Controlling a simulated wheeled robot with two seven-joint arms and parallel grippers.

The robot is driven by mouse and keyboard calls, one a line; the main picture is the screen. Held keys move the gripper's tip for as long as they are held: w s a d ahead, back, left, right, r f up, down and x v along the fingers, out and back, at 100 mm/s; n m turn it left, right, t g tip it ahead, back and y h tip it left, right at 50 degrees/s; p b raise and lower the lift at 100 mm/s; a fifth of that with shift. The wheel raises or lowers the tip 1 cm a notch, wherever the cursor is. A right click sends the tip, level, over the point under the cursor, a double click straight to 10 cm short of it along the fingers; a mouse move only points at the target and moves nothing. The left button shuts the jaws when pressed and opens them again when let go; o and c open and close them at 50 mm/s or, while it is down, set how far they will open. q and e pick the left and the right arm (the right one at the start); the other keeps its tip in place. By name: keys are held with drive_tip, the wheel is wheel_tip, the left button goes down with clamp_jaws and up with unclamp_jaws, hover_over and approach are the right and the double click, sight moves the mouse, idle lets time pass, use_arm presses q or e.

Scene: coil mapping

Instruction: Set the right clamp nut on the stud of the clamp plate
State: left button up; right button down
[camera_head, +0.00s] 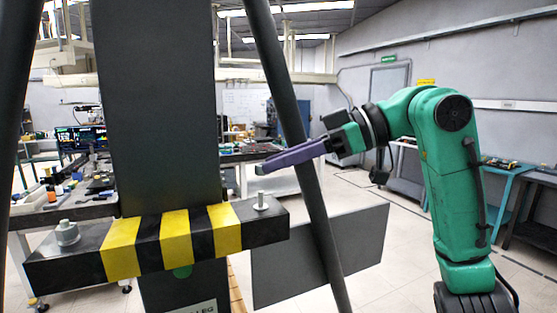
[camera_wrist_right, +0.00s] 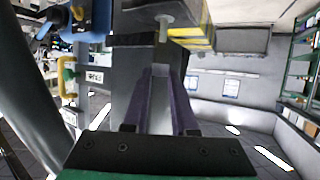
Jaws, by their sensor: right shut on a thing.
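The clamp plate (camera_head: 145,245) is a black bar with yellow stripes across the dark upright panel. A bare-looking stud (camera_head: 261,201) stands upright near its right end, and a grey nut (camera_head: 67,233) sits at its left end. My right gripper (camera_head: 266,165) reaches in from the right, its purple fingers pointing left, above the right stud and apart from it. It is shut on the right clamp nut, of which only a small grey edge (camera_head: 259,169) shows at the fingertips. In the wrist view the purple fingers (camera_wrist_right: 162,70) point toward the stud (camera_wrist_right: 164,28). My left gripper is out of view.
The dark upright panel (camera_head: 155,110) stands behind the clamp plate. A slanted dark pole (camera_head: 285,90) passes behind my right fingers, and a grey flat panel (camera_head: 350,250) is below.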

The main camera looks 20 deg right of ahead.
drive_tip(key=shift+d, duration=0.1)
idle(0.3)
drive_tip(key=shift+w+a, duration=0.15)
drive_tip(key=shift+a, duration=0.2)
drive_tip(key=shift+p, duration=0.35)
drive_tip(key=shift+f+b, duration=0.95)
drive_tip(key=shift+f, duration=0.2)
drive_tip(key=shift+f+b, duration=0.35)
drive_tip(key=shift+f, duration=0.1)
idle(0.5)
